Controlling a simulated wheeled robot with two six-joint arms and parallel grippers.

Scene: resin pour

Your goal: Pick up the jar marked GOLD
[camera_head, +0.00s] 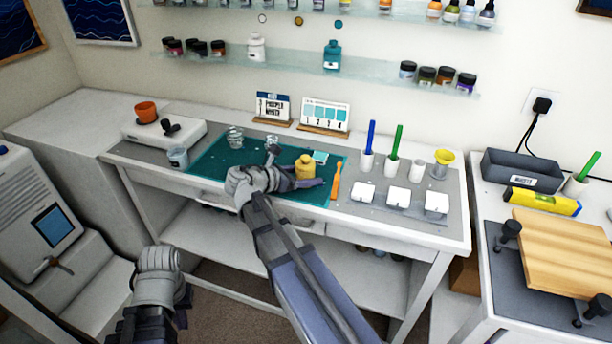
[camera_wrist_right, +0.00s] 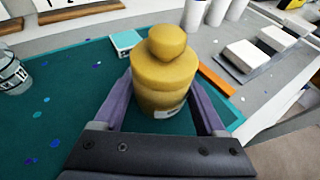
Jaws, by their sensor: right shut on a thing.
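A yellow-gold jar (camera_head: 305,168) with a rounded top stands on the teal mat (camera_head: 215,165) on the workbench. In the right wrist view the jar (camera_wrist_right: 164,75) is upright between the two purple-grey fingers of my right gripper (camera_wrist_right: 160,115), which is shut on it. Part of a white label shows low on the jar, but I cannot read it. I cannot tell whether its base touches the mat. My left gripper (camera_head: 158,280) is low at the left, in front of the bench and away from the jar; its fingers cannot be made out.
An orange tool (camera_head: 336,181) lies just right of the jar. A small teal box (camera_head: 320,157) sits behind it. Clear cups (camera_head: 235,138) stand at the mat's back. White blocks (camera_head: 398,198) and cups with blue and green sticks (camera_head: 392,160) stand to the right.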

